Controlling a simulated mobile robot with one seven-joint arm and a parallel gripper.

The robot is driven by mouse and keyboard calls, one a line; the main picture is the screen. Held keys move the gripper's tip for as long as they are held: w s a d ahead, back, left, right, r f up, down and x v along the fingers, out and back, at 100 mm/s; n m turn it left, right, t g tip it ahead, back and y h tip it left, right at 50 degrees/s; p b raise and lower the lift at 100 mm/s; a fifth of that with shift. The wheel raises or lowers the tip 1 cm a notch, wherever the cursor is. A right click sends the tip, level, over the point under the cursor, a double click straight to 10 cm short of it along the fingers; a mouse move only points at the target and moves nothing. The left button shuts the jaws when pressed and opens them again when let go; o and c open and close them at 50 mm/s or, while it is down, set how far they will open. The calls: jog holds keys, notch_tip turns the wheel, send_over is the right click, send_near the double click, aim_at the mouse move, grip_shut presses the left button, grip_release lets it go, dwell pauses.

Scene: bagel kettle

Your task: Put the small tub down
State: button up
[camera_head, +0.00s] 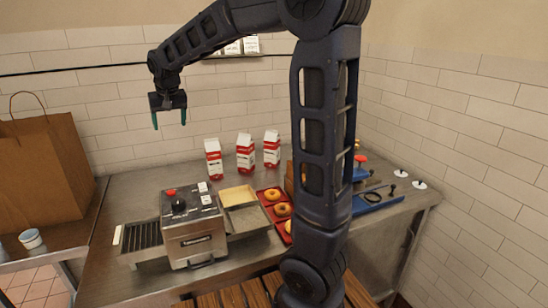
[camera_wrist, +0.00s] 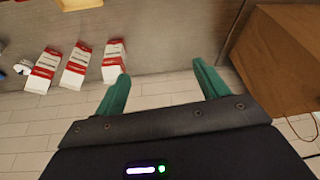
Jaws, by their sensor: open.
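A small tub (camera_head: 31,239), white with a blue band, stands on the left counter in front of the paper bag. My gripper (camera_head: 169,122) is open and empty, raised high in front of the tiled wall, up and to the right of the tub and well apart from it. In the wrist view the two green fingers of my gripper (camera_wrist: 160,88) are spread with nothing between them. The tub does not show clearly in the wrist view.
A large brown paper bag (camera_head: 45,172) stands at the left; it also shows in the wrist view (camera_wrist: 280,60). Red-and-white cartons (camera_head: 245,153) stand along the wall. A metal machine (camera_head: 192,228) and a red tray of bagels (camera_head: 269,193) occupy the steel counter (camera_head: 130,200).

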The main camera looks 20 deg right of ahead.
jog(key=s+d+m, duration=0.1)
jog(key=s+d, duration=1.2)
jog(key=d, duration=0.5)
jog(key=s+d+f, duration=0.2)
jog(key=s+d, duration=0.2)
jog(key=s, duration=0.3)
jog(key=s+d+f+h, duration=0.1)
jog(key=s+d+f, duration=0.2)
jog(key=s, duration=0.5)
jog(key=shift+d+f+m+t, duration=0.3)
jog(key=shift+d+m, duration=0.1)
jog(key=shift+d, duration=0.3)
